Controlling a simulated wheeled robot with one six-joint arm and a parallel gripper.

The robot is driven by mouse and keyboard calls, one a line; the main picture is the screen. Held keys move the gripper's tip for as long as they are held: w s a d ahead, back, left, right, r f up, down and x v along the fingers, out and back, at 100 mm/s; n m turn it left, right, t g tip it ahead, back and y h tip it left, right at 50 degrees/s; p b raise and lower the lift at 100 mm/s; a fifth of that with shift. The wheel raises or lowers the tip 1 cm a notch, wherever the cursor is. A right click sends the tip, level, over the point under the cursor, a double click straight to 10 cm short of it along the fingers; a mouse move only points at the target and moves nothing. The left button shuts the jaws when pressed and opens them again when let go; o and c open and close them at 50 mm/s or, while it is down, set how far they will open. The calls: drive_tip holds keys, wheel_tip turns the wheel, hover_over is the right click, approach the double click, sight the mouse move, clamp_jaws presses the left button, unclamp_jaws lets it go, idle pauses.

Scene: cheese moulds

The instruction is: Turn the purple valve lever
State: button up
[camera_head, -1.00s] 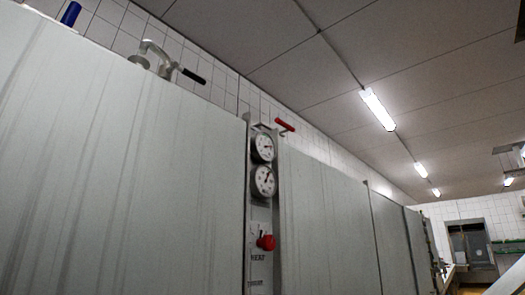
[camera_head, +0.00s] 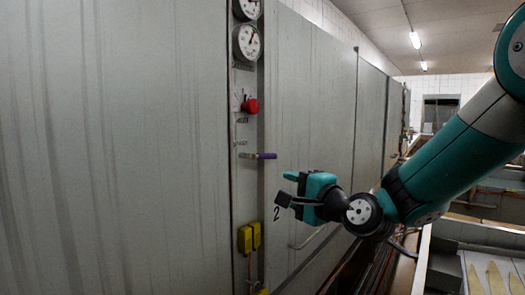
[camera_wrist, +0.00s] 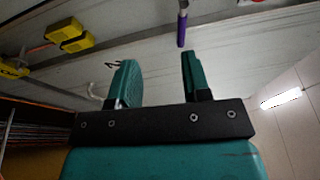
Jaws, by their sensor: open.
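The purple valve lever (camera_head: 267,155) sticks out to the right from a narrow grey panel, roughly level, below a red knob. In the wrist view the purple lever (camera_wrist: 181,30) points down the picture, just beyond the tip of the right finger. My gripper (camera_head: 286,188) is open and empty, lower and to the right of the lever in the head view. In the wrist view my gripper's (camera_wrist: 158,62) teal fingers stand apart with nothing between them. Whether the right finger touches the lever is unclear; the lever is not between the fingers.
The panel carries a red knob (camera_head: 250,105), gauges (camera_head: 246,42) and yellow boxes (camera_head: 245,239). Large grey wall panels (camera_head: 308,110) lie on both sides. Pipes and a trough-like tank (camera_head: 460,245) stand at the lower right.

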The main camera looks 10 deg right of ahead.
sight(265, 157)
drive_tip(key=w+r+m+p, duration=0.1)
drive_tip(key=w+p, duration=0.2)
drive_tip(key=w, duration=0.2)
drive_tip(key=w+a+r+t+p, duration=0.1)
drive_tip(key=w+p, duration=0.2)
drive_tip(key=w, duration=0.3)
drive_tip(key=w+a+r+m+h+p, duration=0.1)
drive_tip(key=w+p, duration=0.2)
drive_tip(key=w, duration=0.3)
drive_tip(key=shift+a+r+m+t, duration=0.1)
drive_tip(key=shift+r+m+t, duration=0.2)
drive_tip(key=shift+r+t, duration=0.1)
drive_tip(key=shift+w+a+f, duration=0.1)
drive_tip(key=shift+w, duration=0.45)
clamp_jaws()
